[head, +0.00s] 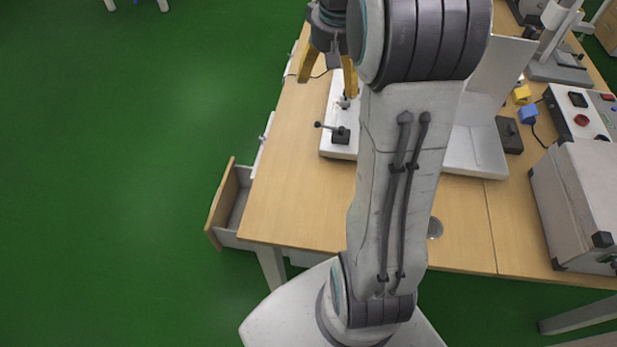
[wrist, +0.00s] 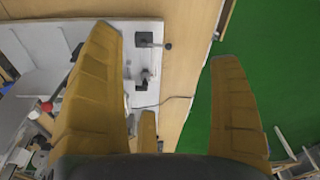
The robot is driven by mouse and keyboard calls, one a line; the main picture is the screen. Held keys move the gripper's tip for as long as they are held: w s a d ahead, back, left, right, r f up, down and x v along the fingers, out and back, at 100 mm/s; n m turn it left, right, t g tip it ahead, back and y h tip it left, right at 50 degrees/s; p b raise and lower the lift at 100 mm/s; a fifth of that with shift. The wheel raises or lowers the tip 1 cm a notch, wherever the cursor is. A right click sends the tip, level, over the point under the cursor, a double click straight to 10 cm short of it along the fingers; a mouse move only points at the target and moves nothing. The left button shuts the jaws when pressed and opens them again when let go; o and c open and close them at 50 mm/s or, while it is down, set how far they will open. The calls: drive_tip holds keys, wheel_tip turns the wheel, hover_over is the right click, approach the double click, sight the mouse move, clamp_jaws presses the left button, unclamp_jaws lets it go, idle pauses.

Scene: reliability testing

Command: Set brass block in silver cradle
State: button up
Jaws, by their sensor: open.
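My gripper (head: 327,86) is at the top middle of the head view, over the far left part of the workbench. It is open, its yellow fingers spread wide, and the wrist view (wrist: 169,44) shows nothing held between them. A small silver fitting (head: 345,102) stands on a white base plate (head: 338,151) near one fingertip. It also shows in the wrist view (wrist: 143,80), between the fingers but nearer the left one. I cannot tell whether it is the silver cradle. I cannot make out the brass block in either view; my arm and fingers hide part of the bench.
A black clamp with a lever (head: 341,135) sits on the base plate. A drawer (head: 232,203) stands open at the bench's left side. A grey box (head: 580,195) and control box (head: 580,112) are at right. The bench's front left (head: 300,205) is clear.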

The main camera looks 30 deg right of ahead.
drive_tip(key=s+a+f+n+t, duration=0.1)
drive_tip(key=s+a+n, duration=0.1)
drive_tip(key=s+a, duration=0.6)
drive_tip(key=s+a+f+n+t, duration=0.1)
drive_tip(key=s+a+n, duration=0.1)
drive_tip(key=s+a, duration=0.6)
drive_tip(key=shift+s+a+f+y, duration=0.3)
drive_tip(key=shift+s+f+y, duration=0.1)
drive_tip(key=shift+s, duration=0.85)
